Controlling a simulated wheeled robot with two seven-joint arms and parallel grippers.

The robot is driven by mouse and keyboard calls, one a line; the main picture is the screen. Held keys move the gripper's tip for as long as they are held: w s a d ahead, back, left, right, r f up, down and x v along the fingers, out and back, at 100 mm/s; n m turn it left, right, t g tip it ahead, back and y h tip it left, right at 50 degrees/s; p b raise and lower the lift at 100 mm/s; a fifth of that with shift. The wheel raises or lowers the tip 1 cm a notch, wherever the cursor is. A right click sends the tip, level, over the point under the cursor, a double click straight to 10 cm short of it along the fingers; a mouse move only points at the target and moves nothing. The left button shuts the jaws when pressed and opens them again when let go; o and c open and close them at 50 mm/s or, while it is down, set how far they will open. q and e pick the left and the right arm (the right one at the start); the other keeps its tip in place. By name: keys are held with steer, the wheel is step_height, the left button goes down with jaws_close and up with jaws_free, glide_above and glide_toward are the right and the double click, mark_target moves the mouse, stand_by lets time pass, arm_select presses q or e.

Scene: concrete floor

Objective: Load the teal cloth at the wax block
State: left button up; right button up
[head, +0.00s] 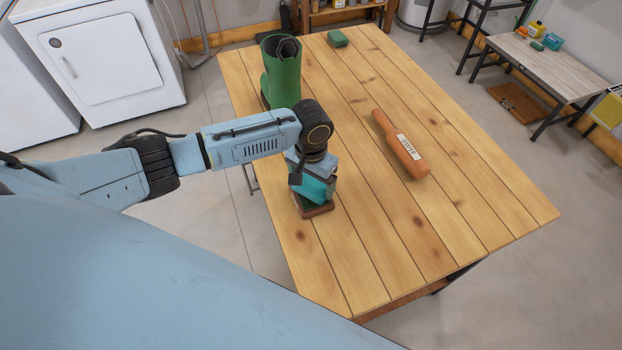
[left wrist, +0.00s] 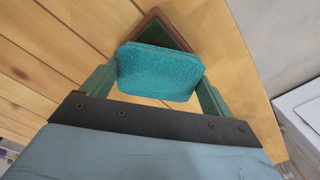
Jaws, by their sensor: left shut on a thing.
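My left gripper (left wrist: 159,84) is shut on the teal cloth (left wrist: 160,72), a folded pad held flat between its two green fingers. The cloth also shows in the head view (head: 316,188), partly hidden by my wrist. Right below it on the table is a brown-edged block or shallow holder (head: 318,211) with a dark green inside, probably the wax block. Its brown rim (left wrist: 172,25) shows behind the cloth in the left wrist view. The cloth covers most of it, and I cannot tell whether they touch. My right gripper is not in view.
The plank table (head: 390,240) also bears a green boot (head: 283,75), a brown roller-like cylinder (head: 385,125) with a white label, and a small green block (head: 338,38) at the far end. The table's near right part is clear. A side bench (head: 550,70) stands at right.

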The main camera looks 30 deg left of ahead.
mark_target(311, 182)
arm_select(q)
steer(key=shift+f, duration=0.55)
stand_by(0.7)
steer(key=shift+s+f, duration=0.1)
stand_by(2.1)
steer(key=shift+p, duration=0.3)
step_height(311, 182, up, 5)
steer(key=p, duration=0.6)
steer(key=shift+r, duration=1.05)
